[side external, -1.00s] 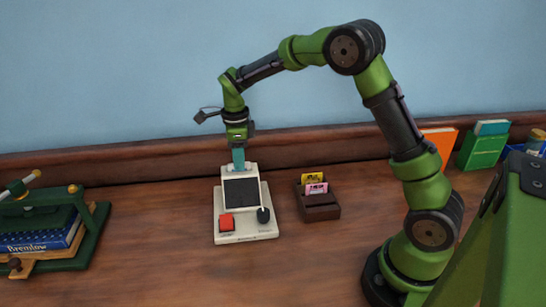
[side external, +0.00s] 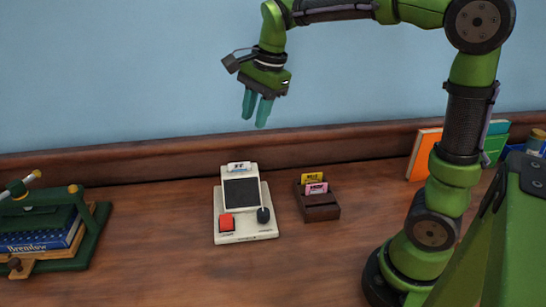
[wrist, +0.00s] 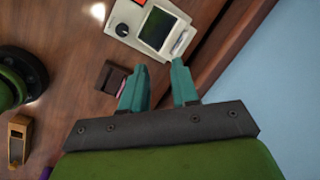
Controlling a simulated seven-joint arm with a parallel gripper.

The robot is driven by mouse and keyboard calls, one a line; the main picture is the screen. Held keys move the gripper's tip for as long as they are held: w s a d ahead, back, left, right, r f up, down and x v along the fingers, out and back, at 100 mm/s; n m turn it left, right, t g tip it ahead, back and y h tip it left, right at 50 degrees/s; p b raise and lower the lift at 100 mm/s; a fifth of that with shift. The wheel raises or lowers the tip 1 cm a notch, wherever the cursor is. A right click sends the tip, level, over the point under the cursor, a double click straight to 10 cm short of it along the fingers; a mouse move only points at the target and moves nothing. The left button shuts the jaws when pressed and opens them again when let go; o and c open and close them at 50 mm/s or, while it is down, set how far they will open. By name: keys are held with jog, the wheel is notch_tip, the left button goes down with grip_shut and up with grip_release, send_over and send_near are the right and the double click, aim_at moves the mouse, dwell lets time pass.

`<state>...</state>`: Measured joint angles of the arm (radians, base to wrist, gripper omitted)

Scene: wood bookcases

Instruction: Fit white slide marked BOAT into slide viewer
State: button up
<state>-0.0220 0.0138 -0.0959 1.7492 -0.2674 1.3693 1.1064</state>
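The slide viewer (side external: 227,226) is a cream device with a dark screen, a red button and a black knob, standing on the wooden top. A white slide (side external: 239,168) with a dark marking, too small to read, stands upright in the top of the viewer, its upper part showing. The viewer also shows in the wrist view (wrist: 123,34), with the slide (wrist: 180,42) at its screen end. My gripper (side external: 256,115) is above the viewer and slightly to its right, teal fingers apart and empty. In the wrist view my gripper (wrist: 160,82) also shows spread fingers with nothing between them.
A dark slide holder (side external: 321,212) with a yellow slide (side external: 313,178) and a pink slide (side external: 316,188) stands right of the viewer. A green press with books (side external: 55,240) is at the left. Orange (side external: 425,154) and green books stand at the right. Bare wood lies in front.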

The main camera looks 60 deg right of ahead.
jog(key=s+a+f+n+t, duration=0.1)
jog(key=s+a+n+t, duration=0.1)
jog(key=s+n, duration=0.5)
jog(key=s+a+f+n+t+y, duration=0.1)
jog(key=s+a+n+t, duration=0.1)
jog(key=s+n, duration=0.5)
jog(key=shift+s+f+t, duration=0.3)
jog(key=shift+s, duration=0.2)
